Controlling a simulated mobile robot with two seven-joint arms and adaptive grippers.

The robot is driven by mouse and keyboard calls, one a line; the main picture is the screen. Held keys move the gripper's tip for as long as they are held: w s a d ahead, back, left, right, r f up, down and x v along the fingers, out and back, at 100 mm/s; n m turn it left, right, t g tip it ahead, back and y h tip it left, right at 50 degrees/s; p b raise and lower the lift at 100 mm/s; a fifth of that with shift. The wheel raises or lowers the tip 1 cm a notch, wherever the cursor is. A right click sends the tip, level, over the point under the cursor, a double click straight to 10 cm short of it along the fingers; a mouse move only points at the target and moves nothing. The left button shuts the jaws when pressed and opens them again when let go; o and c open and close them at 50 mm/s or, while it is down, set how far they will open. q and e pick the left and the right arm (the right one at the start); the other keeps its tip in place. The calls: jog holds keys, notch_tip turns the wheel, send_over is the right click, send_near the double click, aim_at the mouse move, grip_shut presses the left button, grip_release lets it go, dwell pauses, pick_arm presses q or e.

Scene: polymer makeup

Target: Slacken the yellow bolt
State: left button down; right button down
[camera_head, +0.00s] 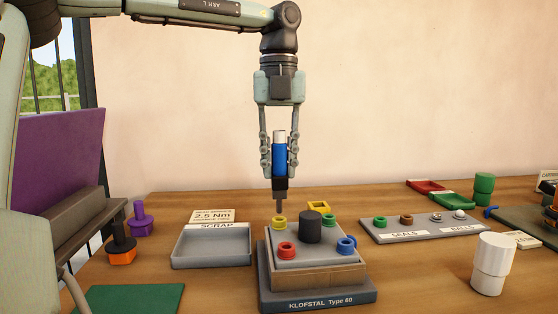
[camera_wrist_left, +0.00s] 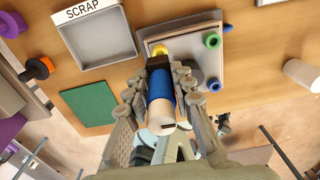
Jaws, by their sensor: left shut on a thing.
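The yellow bolt (camera_head: 279,223) sits at the back left of the top of the grey block on the KLOFSTAL base (camera_head: 318,295). My left gripper (camera_head: 279,168) is shut on a blue tool with a white cap (camera_head: 279,155), held upright. The tool's dark tip is right above the yellow bolt; I cannot tell if they touch. In the left wrist view the blue tool (camera_wrist_left: 160,90) partly hides the yellow bolt (camera_wrist_left: 160,50). Red (camera_head: 286,250), green (camera_head: 329,220) and blue (camera_head: 346,246) bolts surround a dark knob (camera_head: 310,227). My right gripper is not in view.
An empty SCRAP tray (camera_head: 212,262) with a 2.5 Nm sign (camera_head: 212,215) is to the left. A seals tray (camera_head: 425,234), a white cup (camera_head: 492,263) and red (camera_head: 428,186) and green (camera_head: 452,200) trays are to the right. A green mat (camera_head: 135,299) lies front left.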

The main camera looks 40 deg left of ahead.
pick_arm(q)
jog(key=shift+r+p, duration=0.1)
jog(key=shift+p, duration=0.3)
dwell(0.8)
jog(key=shift+f+b, duration=0.75)
jog(key=shift+f, duration=0.5)
jog(key=c, duration=1.2)
grip_release()
notch_tip(320, 180, up, 12)
jog(key=shift+r, duration=0.1)
